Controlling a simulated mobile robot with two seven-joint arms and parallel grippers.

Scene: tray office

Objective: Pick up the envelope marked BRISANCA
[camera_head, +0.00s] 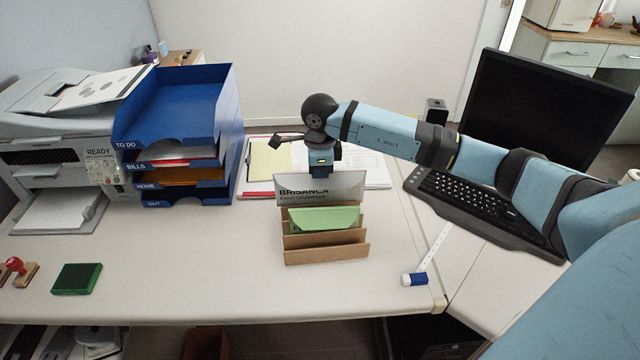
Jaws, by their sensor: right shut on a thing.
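The white envelope marked BRISANCA (345,188) stands upright at the back of a brown cardboard letter holder (328,256). My right gripper (320,172) comes down from above at the envelope's top edge and is shut on it. The fingertips are partly hidden, and the envelope's lower part is hidden by the holder and a green envelope (325,217) in front. I cannot tell whether the envelope is clear of the holder. My left gripper is not in view.
A blue tray stack (180,105) labelled TO DO, BILLS, HOME and OUT stands left, beside a printer (50,130). A monitor (545,105) and keyboard (480,205) are right. Papers (262,165) lie behind the holder. The desk's front left has a green ink pad (77,278).

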